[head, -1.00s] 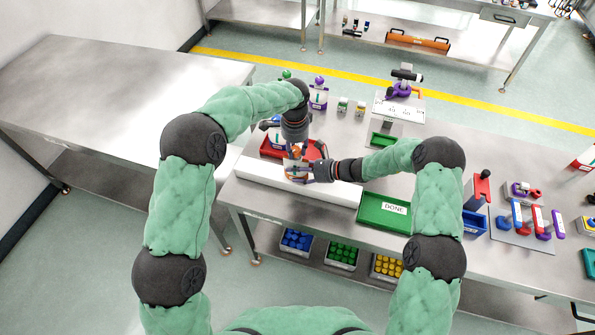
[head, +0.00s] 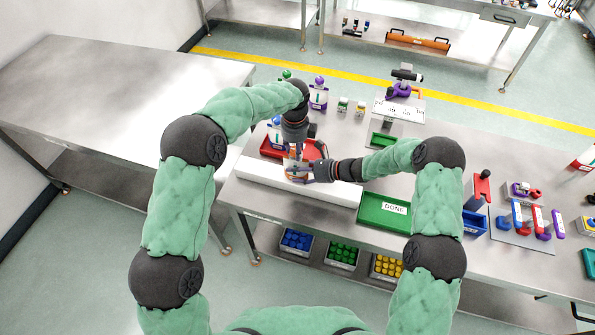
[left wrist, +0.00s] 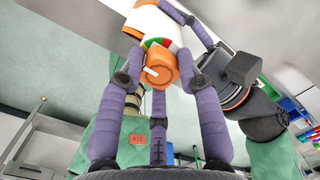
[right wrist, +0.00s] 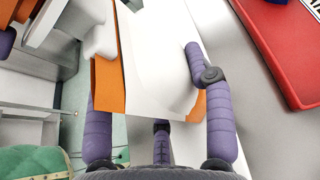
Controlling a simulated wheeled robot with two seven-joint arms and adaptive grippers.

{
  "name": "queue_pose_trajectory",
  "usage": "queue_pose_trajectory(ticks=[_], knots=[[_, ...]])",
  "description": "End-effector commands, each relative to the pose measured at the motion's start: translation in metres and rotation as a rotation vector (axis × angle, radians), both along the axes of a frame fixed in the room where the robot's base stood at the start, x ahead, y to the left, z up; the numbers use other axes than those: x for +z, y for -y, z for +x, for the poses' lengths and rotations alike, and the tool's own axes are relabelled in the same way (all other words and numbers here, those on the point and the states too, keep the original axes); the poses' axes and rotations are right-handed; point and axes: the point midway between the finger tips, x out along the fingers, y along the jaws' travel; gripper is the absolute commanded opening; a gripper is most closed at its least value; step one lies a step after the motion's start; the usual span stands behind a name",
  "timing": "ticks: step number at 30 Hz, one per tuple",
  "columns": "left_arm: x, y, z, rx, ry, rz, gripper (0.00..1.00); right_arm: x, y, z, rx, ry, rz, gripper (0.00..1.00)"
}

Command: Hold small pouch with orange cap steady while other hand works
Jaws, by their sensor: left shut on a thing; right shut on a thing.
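The small pouch (head: 296,178) is white with orange edges, held above the front of the bench. My right gripper (right wrist: 155,95) is shut on it; its purple fingers lie on both sides of the pouch in the right wrist view. A white spout (right wrist: 98,30) shows at the pouch's upper left there. My left gripper (left wrist: 160,62) comes down from above and is shut on the orange cap (left wrist: 161,70), which carries a white mark. The pouch also shows behind the cap in the left wrist view (left wrist: 150,20). I cannot tell whether the cap is seated on the spout.
A red tray (head: 270,151) lies just behind the pouch, with a long white block (head: 258,177) in front. A green DONE tray (head: 376,215) is to the right. Bottles (head: 318,96) stand at the back. The left table (head: 100,95) is bare.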

Motion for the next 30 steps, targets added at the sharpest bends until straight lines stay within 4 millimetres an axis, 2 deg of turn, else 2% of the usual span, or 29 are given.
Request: queue_pose_trajectory(ticks=[2, 3, 4, 5, 16, 30], knots=[[-0.003, -0.003, 0.0, -0.036, -0.001, 0.008, 0.05, 0.001, 0.001, 0.001, 0.001, 0.004, 0.0, 0.16], [-0.003, -0.003, 0.001, -0.032, 0.0, 0.007, 0.47, 0.001, 0.001, 0.001, 0.001, 0.004, 0.0, 0.16], [-0.003, -0.003, 0.001, -0.031, 0.0, 0.007, 0.55, 0.001, 0.001, 0.001, 0.001, 0.004, 0.0, 0.16], [-0.003, -0.003, 0.0, -0.031, 0.0, 0.007, 0.59, 0.001, 0.001, 0.0, 0.0, 0.003, 0.0, 0.16], [0.002, -0.001, 0.001, -0.027, 0.002, 0.003, 0.59, 0.001, 0.0, 0.0, 0.001, 0.002, 0.0, 0.16], [0.034, -0.001, -0.001, -0.027, 0.003, 0.001, 0.59, 0.0, 0.0, 0.0, 0.001, 0.001, 0.001, 0.16]])
